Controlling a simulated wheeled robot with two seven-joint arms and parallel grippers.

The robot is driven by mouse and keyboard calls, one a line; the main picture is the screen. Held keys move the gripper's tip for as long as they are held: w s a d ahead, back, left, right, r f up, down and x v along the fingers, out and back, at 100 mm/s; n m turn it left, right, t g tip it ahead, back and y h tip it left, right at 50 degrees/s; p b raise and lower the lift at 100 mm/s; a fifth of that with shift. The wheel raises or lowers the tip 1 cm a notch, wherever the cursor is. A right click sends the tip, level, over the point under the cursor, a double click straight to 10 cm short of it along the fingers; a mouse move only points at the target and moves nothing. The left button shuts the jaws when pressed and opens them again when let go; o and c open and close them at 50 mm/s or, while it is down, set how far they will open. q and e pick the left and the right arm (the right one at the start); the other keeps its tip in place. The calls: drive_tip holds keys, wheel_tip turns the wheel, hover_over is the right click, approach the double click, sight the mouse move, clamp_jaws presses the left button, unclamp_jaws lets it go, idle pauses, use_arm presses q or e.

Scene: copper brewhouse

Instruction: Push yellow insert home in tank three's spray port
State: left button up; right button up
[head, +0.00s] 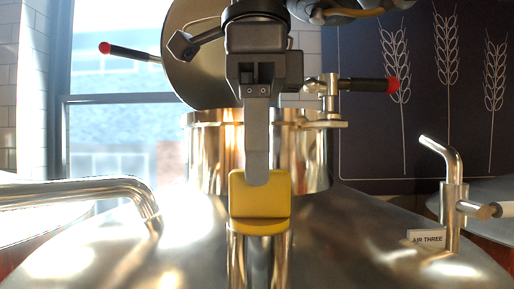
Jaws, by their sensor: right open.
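The yellow insert (276,206) sits upright at the top of the shiny metal spray port (260,262), in the lower middle of the head view. Most of its yellow body shows above the port's rim; how deep it reaches inside is hidden. My right gripper (257,180) points straight down from above and is open. It is seen edge-on, and its grey finger overlaps the upper middle of the insert in the picture. I cannot tell whether it touches the insert. My left gripper is not in view.
The domed tank top (340,235) surrounds the port. Behind stands an open manway (310,160) with a raised round lid (200,65) and red-tipped handles. A bent pipe (80,192) lies left. An upright pipe (451,205) with a sign (427,238) reading "AIR THREE" stands right.

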drive_tip(key=shift+r+p, duration=2.05)
drive_tip(key=shift+r, duration=0.45)
drive_tip(key=shift+a+r, duration=0.1)
drive_tip(key=shift+r, duration=0.45)
wheel_tip(320, 180, up, 10)
drive_tip(key=p, duration=0.7)
drive_tip(key=shift+f+p, duration=0.15)
drive_tip(key=shift+p, duration=0.15)
